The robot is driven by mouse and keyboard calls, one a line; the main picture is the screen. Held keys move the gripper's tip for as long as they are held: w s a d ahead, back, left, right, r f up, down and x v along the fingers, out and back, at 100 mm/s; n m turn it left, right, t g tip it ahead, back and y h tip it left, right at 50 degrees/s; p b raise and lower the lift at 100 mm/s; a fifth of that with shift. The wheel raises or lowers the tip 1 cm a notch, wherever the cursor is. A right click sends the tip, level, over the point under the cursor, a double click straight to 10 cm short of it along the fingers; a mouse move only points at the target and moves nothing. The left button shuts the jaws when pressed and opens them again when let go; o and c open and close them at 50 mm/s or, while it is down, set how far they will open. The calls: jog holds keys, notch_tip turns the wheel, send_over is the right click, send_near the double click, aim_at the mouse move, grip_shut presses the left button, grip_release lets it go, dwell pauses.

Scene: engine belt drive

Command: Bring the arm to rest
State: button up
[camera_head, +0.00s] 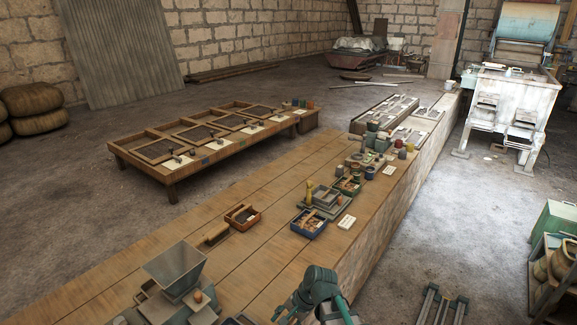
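A jointed teal and grey piece that looks like part of my arm (318,287) shows at the bottom edge, over the near right side of the long wooden bench (130,278). It is bent, with its top at the bend and both ends running down toward the frame's lower edge. My gripper cannot be made out in this view; the lower part of the arm is cut off. I see nothing held.
A grey hopper (175,268) stands left of the arm. Small boxes, including a blue tray (308,224) and a wooden box (242,216), sit farther along the bench. A low framed table (170,163) stands behind.

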jog(key=s+d+f+n+h, duration=0.25)
jog(key=d+f, duration=0.25)
jog(key=d, duration=0.4)
jog(key=s+d+f+n+h, duration=0.25)
jog(key=d+f+n, duration=0.2)
jog(key=d, duration=0.55)
jog(key=s+f+g+b, duration=0.6)
jog(key=s+f+b, duration=0.4)
jog(key=s+f, duration=1.7)
jog(key=shift+s+a+f+g, duration=0.15)
jog(key=shift+s+a+g, duration=0.25)
jog(key=shift+s, duration=0.35)
